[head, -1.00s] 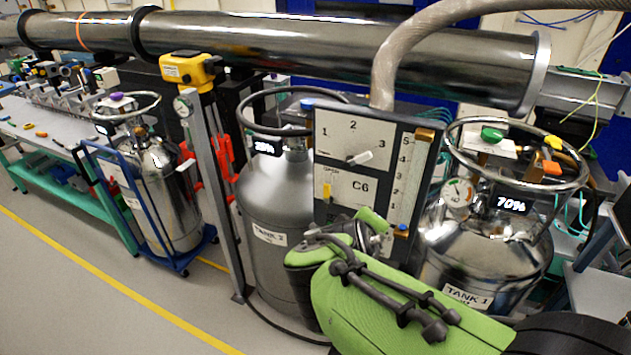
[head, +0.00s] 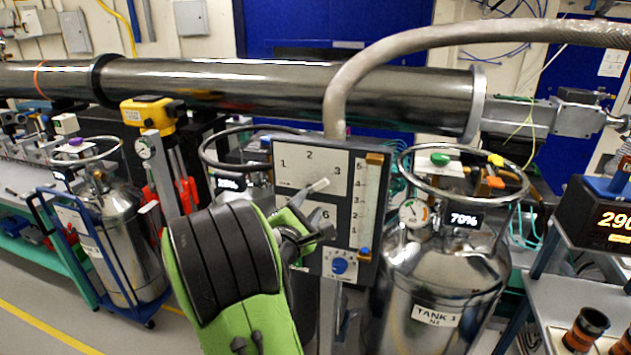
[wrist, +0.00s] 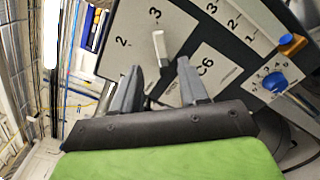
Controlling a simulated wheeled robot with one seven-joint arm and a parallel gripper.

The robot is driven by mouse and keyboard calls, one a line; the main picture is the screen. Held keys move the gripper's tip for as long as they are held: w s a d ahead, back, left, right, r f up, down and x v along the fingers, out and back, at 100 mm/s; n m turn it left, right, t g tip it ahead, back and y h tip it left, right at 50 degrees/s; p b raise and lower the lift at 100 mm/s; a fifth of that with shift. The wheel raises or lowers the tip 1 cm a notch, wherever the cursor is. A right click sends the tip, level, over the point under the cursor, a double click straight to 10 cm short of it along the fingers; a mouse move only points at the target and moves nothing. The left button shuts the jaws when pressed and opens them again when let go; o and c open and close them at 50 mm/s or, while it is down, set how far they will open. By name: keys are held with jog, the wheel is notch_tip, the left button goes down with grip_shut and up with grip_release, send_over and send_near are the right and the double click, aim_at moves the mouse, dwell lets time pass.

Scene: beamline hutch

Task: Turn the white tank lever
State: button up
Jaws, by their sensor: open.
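The white tank lever (head: 318,186) sits on the dial marked 1, 2 and 3 on the upright panel (head: 352,180). It points right and up, toward the 3. In the wrist view the white lever (wrist: 160,48) stands just beyond my fingertips, roughly in line with the space between them. My gripper (head: 318,228) is in front of the panel, just below the lever in the head view, and partly hides the C6 label. My gripper (wrist: 161,70) is open and empty, with its two grey fingers apart. I see no clear contact with the lever.
The panel also carries a slider scale (head: 369,205) and a blue knob (head: 340,265). Tank 1 (head: 440,285), reading 70%, stands close on the right. A grey hose (head: 345,85) rises behind the panel. A cart holds another tank (head: 125,235) at left.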

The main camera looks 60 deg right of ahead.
aim_at(320, 186)
jog(key=d, duration=0.2)
jog(key=d+p, duration=0.1)
jog(key=d, duration=0.2)
jog(key=w+d+p, duration=0.1)
jog(key=d, duration=0.2)
jog(key=shift+a, duration=0.1)
grip_shut()
